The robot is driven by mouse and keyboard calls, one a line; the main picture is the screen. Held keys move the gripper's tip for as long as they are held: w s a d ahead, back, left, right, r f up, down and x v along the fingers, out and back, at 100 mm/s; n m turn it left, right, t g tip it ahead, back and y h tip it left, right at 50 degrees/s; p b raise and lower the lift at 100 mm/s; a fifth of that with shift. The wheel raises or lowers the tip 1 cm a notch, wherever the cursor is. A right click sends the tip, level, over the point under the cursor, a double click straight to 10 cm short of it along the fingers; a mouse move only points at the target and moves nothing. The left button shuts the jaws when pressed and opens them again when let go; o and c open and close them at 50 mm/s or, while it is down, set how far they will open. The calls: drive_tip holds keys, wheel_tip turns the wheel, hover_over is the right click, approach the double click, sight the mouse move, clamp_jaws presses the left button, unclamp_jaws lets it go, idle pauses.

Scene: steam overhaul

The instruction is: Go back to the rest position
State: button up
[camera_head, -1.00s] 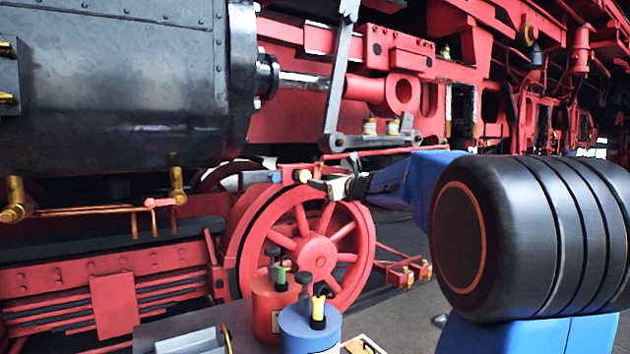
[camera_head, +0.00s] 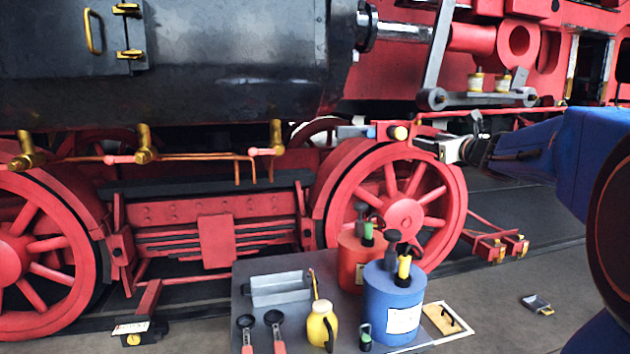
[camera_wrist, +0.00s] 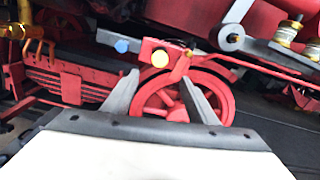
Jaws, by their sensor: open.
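My gripper (camera_head: 462,149) reaches in from the right on my blue arm, in front of the locomotive and above the right red spoked wheel (camera_head: 403,212). In the wrist view its two grey fingers (camera_wrist: 160,78) stand apart with nothing between them.
A low grey table (camera_head: 245,322) holds a blue canister (camera_head: 392,300), a red canister (camera_head: 352,268), a yellow oil can (camera_head: 321,325) and a grey tray (camera_head: 280,289). A small object (camera_head: 537,304) lies on the floor at right. Linkage rods (camera_head: 475,98) hang above my gripper.

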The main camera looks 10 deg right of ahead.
drive_tip(key=s+a+f+n+g, duration=0.4)
drive_tip(key=s+a+f+n, duration=0.3)
drive_tip(key=s+f+n, duration=0.4)
drive_tip(key=s+a+f+n+g, duration=0.4)
drive_tip(key=s+a+f+n, duration=0.4)
drive_tip(key=s+f+n, duration=0.3)
drive_tip(key=s+a+f+n+g, duration=0.5)
drive_tip(key=s+f+n, duration=0.6)
drive_tip(key=s, duration=0.6)
wheel_tip(320, 180, down, 2)
drive_tip(key=a, duration=0.2)
drive_tip(key=shift+a+f+n+h, duration=0.2)
drive_tip(key=shift+a+n+h, duration=0.1)
drive_tip(key=shift+n, duration=0.1)
drive_tip(key=shift+w, duration=0.1)
drive_tip(key=shift+c, duration=0.4)
